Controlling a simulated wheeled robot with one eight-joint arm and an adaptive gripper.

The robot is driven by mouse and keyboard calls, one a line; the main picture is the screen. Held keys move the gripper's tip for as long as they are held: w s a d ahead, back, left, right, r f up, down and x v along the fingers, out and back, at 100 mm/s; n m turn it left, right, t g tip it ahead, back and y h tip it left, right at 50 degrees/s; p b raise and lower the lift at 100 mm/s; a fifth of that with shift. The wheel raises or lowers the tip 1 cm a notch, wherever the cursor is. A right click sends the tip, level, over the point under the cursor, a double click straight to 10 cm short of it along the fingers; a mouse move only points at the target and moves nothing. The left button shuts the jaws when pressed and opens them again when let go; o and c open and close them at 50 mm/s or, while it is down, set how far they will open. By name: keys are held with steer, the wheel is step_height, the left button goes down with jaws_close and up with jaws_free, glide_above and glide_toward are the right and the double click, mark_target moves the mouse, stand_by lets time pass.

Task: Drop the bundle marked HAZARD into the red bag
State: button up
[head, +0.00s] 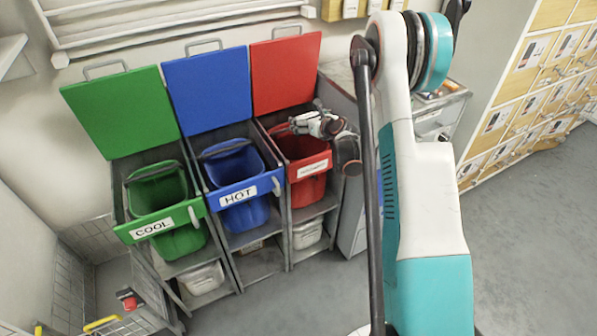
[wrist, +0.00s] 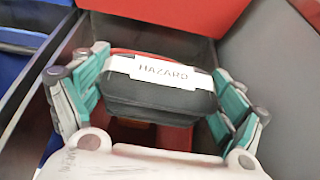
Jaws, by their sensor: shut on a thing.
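In the wrist view, a dark grey bundle (wrist: 160,98) with a white label reading HAZARD sits between the two teal-and-grey fingers of my gripper (wrist: 155,92). My gripper is shut on it. Red shows below and behind the bundle. In the head view, my gripper (head: 318,126) is over the opening of the red bag (head: 308,188), at the right end of the row. The bag has a white label too small to read surely. Its red lid (head: 287,74) stands open. The bundle is not clear in the head view.
A blue bag (head: 243,215) marked HOT and a green bag (head: 183,240) marked COOL stand to the left, lids raised. A grey cabinet (head: 350,225) stands close on the right of the red bag. A wire basket (head: 95,240) is at left. The floor in front is clear.

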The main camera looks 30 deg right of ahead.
steer(key=o, duration=1)
steer(key=shift+c, duration=0.2)
steer(key=shift+s, duration=0.1)
steer(key=v, duration=1.1)
steer(key=shift+s+r, duration=0.25)
steer(key=shift+s, duration=0.1)
